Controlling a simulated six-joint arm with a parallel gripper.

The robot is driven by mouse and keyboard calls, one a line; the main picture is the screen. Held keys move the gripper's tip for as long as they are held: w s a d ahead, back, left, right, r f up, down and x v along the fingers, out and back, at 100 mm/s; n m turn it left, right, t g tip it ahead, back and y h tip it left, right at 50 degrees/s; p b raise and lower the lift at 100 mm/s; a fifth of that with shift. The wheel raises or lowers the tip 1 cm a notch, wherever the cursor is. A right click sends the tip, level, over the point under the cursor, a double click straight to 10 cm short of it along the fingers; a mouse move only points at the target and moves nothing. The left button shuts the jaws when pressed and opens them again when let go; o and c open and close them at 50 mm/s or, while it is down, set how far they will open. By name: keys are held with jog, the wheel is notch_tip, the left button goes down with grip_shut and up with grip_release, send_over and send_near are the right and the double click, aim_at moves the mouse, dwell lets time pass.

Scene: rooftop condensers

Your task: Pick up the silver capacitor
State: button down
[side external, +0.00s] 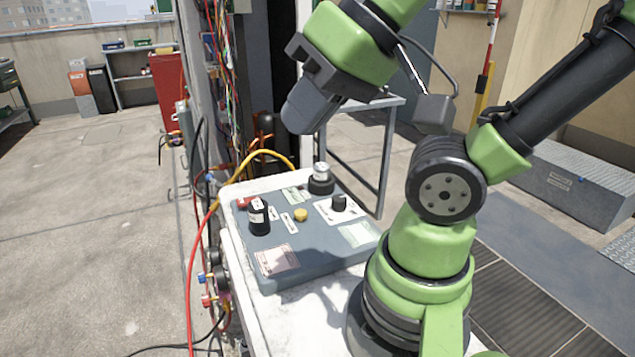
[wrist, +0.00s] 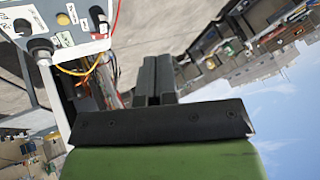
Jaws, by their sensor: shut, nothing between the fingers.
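The silver capacitor (side external: 321,170) stands upright in a round black base at the back of the grey panel (side external: 330,262). In the wrist view the capacitor (wrist: 43,60) shows at the left, small and partly cut up by shadow. My gripper (side external: 299,118) is above the panel, higher than the capacitor and a little left of it in the side view, apart from it. In the wrist view the two fingers of my gripper (wrist: 155,80) lie together with nothing between them.
A black cylinder with a white label (side external: 258,217) stands at the panel's left. A yellow button (side external: 301,214) and a black knob (side external: 339,203) sit between. Yellow and red hoses (side external: 192,270) run along the left edge. A cabinet with loose wires (side external: 222,80) rises behind.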

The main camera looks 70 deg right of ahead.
dwell(0.4)
jog(key=c, duration=0.5)
grip_release()
jog(key=shift+c, duration=0.2)
